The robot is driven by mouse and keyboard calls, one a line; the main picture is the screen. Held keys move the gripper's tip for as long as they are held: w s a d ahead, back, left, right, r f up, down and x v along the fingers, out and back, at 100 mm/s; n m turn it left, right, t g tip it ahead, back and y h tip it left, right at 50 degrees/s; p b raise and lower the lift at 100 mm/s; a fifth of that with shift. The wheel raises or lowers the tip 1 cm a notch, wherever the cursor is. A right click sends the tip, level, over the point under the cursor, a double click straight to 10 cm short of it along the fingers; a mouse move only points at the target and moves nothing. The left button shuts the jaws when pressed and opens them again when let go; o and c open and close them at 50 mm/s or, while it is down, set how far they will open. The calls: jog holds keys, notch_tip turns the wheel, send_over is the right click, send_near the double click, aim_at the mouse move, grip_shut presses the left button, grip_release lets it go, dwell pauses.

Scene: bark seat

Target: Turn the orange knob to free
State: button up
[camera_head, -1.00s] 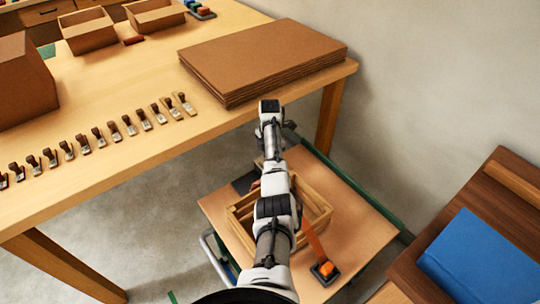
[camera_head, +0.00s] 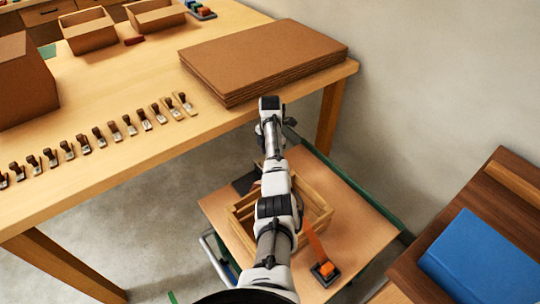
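The orange knob (camera_head: 327,269) sits on a small black square base near the front right of a low wooden cart top (camera_head: 362,226). An orange strap (camera_head: 314,243) runs from the knob up to a slatted wooden crate (camera_head: 318,205). My arm crosses over the crate and hides its middle. The arm's far end, with my gripper (camera_head: 275,126), is beyond the crate, up and left of the knob and well apart from it. Only dark parts beside the wrist show; the fingers cannot be made out.
A large wooden table (camera_head: 130,75) holds a stack of brown boards (camera_head: 265,55), a row of several small clamp-like pieces and open boxes. A green rail (camera_head: 345,178) edges the cart. A blue book-like block (camera_head: 480,262) lies on a dark wooden surface at right.

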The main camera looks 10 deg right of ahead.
notch_tip(320, 180, up, 12)
jog(key=b, duration=0.2)
jog(key=shift+r, duration=0.25)
